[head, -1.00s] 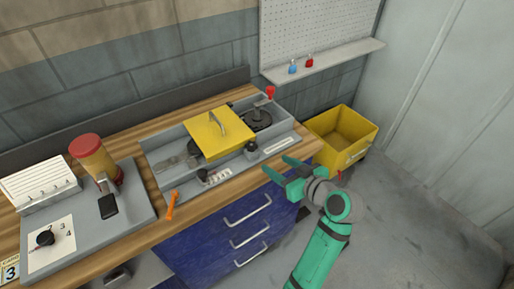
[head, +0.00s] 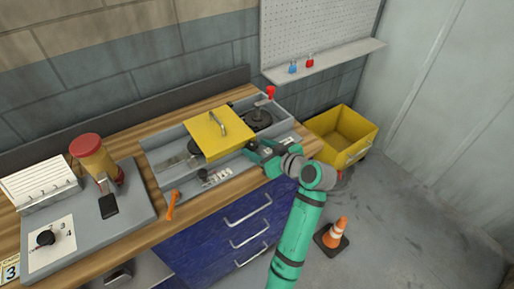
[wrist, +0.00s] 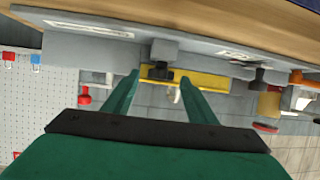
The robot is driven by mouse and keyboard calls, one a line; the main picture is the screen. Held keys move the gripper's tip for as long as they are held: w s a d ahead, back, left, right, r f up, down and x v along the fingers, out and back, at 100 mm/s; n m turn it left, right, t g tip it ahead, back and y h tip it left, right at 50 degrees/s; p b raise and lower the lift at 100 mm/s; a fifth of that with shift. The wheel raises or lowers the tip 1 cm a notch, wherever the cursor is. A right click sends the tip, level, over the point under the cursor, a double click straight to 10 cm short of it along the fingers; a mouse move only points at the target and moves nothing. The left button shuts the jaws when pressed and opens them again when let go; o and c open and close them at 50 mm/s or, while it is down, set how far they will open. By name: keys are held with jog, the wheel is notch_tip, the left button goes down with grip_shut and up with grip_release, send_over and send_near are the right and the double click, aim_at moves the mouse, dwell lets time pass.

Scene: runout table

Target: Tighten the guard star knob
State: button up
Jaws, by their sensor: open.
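The yellow guard (head: 220,133) with its grey handle sits closed over the grey runout table (head: 163,178). My gripper (head: 257,153) is open at the guard's front right corner, low over the table's front. In the wrist view a dark knob (wrist: 160,71), which looks like the guard star knob, sits on a grey block between my two fingertips (wrist: 157,80). The fingers do not appear closed on it; contact cannot be told. In the head view my gripper mostly hides this knob. Another small black knob (head: 203,174) stands further left on the table's front.
A red-topped lever (head: 270,92) rises at the table's back right, beside a black round part (head: 258,117). An orange-handled tool (head: 171,204) lies at the front left. A yellow bin (head: 345,135) and an orange cone (head: 334,233) stand on the right.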

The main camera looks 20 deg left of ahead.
jog(key=shift+w+a+f, duration=0.15)
jog(key=shift+w+a, duration=0.05)
jog(key=shift+a, duration=0.15)
jog(key=shift+c, duration=0.4)
jog(key=c, duration=1)
jog(key=shift+t, duration=0.3)
jog(key=m, duration=0.1)
jog(key=m+t+h, duration=0.1)
jog(key=t+h, duration=0.1)
jog(key=shift+s+a+m, duration=0.25)
jog(key=shift+s+m, duration=0.1)
jog(key=shift+m, duration=0.05)
jog(key=shift+s+a+m+t+h, duration=0.15)
jog(key=shift+m+t+h, duration=0.4)
jog(key=shift+m+h, duration=0.3)
jog(key=shift+s+a+m+t+h, duration=0.15)
jog(key=shift+m+t+h, duration=0.4)
jog(key=shift+m+h, duration=0.3)
jog(key=shift+w, duration=0.1)
